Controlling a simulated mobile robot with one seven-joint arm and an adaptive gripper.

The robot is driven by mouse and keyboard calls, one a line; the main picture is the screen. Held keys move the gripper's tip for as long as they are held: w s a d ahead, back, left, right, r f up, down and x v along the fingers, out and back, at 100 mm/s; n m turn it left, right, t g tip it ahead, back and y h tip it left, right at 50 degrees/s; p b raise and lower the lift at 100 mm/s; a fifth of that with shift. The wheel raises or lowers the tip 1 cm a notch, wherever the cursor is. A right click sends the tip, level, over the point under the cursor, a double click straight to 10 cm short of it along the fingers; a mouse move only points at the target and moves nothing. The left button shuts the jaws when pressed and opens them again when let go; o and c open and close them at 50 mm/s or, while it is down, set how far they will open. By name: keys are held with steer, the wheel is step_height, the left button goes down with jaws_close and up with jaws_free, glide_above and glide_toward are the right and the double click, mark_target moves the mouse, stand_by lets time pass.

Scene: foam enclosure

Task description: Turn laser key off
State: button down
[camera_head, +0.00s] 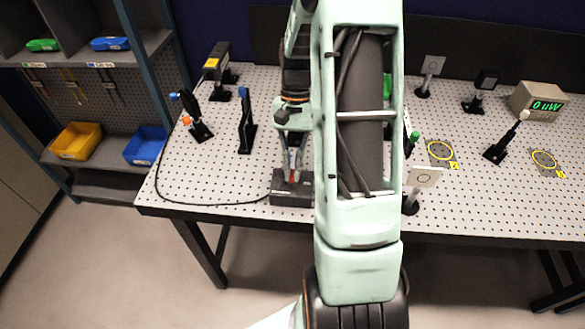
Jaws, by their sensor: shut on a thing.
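The laser control box (290,199) is a small dark box at the front edge of the perforated optical table, with a black cable running from its left side. A small red part, apparently the key (292,177), shows on top of it. My gripper (292,175) points down at the box, and its fingers are closed around the red part. Which way the key is turned is too small to tell. My arm hides the box's right side. A power meter (539,102) at the back right reads "0 uW" in green.
The optical table (290,222) holds several black posts and mounts, including a yellow-labelled laser head (217,67) at the back left. A white card on a post (424,178) stands right of my arm. Yellow rings (440,152) mark spots. Shelves with bins (78,141) stand left.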

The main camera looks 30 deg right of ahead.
steer(key=c, duration=2.1)
jaws_free()
steer(key=shift+r, duration=0.1)
steer(key=v, duration=1.2)
steer(key=shift+a, duration=0.1)
